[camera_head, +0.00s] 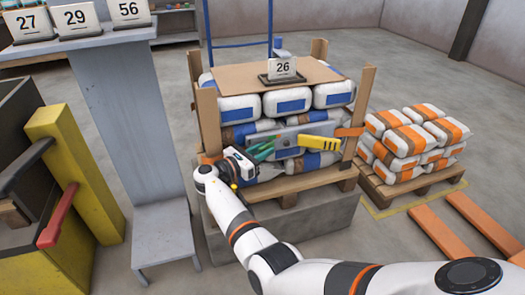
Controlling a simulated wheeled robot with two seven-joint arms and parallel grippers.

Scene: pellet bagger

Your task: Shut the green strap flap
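The green strap flap (263,150) shows as a small green piece at the left end of a grey plate (292,131) on the front of the bag stack. It appears to stick out, but its exact angle is hard to tell. My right gripper (250,160) is just left of the green flap, very close to it or touching it. Its fingertips are small and partly hidden, so I cannot tell whether they hold the flap. A yellow flap (318,143) and an orange piece (350,132) lie farther right. My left gripper is not in view.
White bags with blue labels (287,102) stand between wooden posts (360,110) on a pallet (287,190). A sign reading 26 (283,68) tops the stack. Orange-labelled bags (448,130) are at right. A grey stand (135,110) and a yellow post (75,170) are at left.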

